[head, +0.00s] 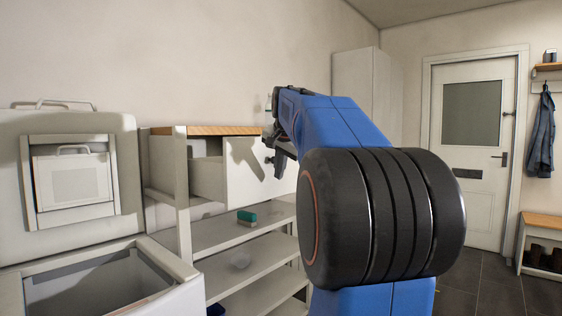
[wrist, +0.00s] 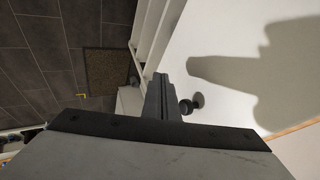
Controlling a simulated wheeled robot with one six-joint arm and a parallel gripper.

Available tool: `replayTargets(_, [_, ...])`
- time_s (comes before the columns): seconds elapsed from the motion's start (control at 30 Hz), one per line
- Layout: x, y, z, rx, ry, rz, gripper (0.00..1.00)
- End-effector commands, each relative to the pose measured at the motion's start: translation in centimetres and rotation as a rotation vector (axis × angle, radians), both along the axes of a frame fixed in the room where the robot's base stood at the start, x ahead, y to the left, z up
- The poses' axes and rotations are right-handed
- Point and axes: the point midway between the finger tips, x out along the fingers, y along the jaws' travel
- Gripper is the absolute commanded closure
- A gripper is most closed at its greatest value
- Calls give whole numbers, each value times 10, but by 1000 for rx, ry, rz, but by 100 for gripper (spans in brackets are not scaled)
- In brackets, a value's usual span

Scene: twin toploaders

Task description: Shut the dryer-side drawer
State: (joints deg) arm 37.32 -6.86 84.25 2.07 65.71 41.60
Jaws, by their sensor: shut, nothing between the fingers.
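A drawer stands pulled out of the white shelf unit, under its wooden top. Its white front (head: 240,172) and grey side (head: 207,179) show in the head view. The front also fills the right of the wrist view (wrist: 225,85), with a dark round knob (wrist: 197,101). My gripper (head: 279,158) is at the right part of the drawer front. In the wrist view its shut, empty fingers (wrist: 160,92) are beside the knob, not around it. I cannot tell whether they touch the front. My arm hides part of the unit's right side.
A white toploader (head: 70,125) with its lid raised stands at the left, its opening facing up.

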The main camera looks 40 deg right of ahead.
Motion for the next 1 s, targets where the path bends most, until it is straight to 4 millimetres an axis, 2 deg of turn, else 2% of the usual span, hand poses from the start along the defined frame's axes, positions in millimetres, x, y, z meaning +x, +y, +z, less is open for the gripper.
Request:
replayTargets(0.1, [19, 2, 1, -1, 0, 3, 100])
replayTargets(0.3, [35, 3, 2, -2, 0, 2, 100])
replayTargets(0.8, [40, 4, 2, 0, -1, 0, 100])
replayTargets(1.0, [54, 5, 1, 0, 0, 2, 100])
